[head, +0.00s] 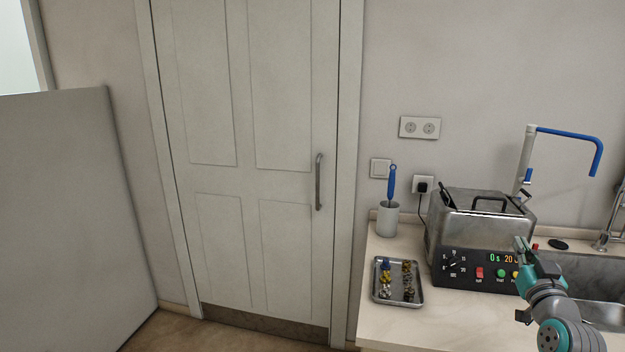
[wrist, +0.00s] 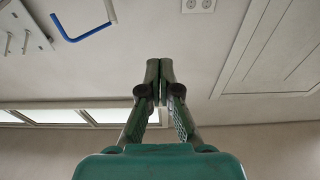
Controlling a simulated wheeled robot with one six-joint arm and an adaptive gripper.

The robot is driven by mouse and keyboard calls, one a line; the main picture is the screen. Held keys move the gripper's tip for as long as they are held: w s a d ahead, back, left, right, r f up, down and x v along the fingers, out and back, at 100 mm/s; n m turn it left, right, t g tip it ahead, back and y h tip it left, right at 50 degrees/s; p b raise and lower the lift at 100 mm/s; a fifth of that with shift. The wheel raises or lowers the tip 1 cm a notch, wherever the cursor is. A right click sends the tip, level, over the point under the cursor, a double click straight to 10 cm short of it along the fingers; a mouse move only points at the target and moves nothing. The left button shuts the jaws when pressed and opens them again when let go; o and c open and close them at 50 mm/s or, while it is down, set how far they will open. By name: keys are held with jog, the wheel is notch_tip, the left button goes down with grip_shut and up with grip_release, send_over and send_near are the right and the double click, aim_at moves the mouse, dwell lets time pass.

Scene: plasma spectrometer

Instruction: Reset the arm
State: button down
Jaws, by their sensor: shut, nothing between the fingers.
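My gripper (head: 522,246) is at the lower right of the head view, raised in front of the steel bath machine. Its fingers point up and away from the counter. In the wrist view my gripper (wrist: 159,64) shows with its two fingertips together and nothing between them. Behind it in that view are the wall, a blue tap spout and part of the door.
The steel bath machine (head: 475,228) stands on the counter (head: 395,328) beside the sink (head: 590,270). A metal tray (head: 398,300) with several small parts and a cup (head: 388,220) with a blue-handled tool stand left of it. A closed door (head: 250,180) is at centre.

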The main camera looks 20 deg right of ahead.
jog(key=s+a+f+n+y, duration=0.15)
jog(key=s+a+f, duration=0.35)
jog(key=a+f, duration=0.75)
jog(key=s+a+f+y, duration=0.3)
jog(key=s+a+f, duration=0.1)
jog(key=a+f, duration=0.85)
jog(key=s+a+f+n+g+y, duration=0.15)
jog(key=s+a+f, duration=0.25)
jog(key=s+a, duration=0.9)
jog(key=s+a+r+n+y, duration=0.1)
jog(key=s+a+y, duration=0.1)
jog(key=s, duration=0.6)
jog(key=s+a+r+n+y, duration=0.1)
jog(key=s+a+n+y, duration=0.1)
jog(key=s, duration=0.6)
jog(key=shift+a+g, duration=0.45)
jog(key=shift+a, duration=0.25)
jog(key=shift+r, duration=0.1)
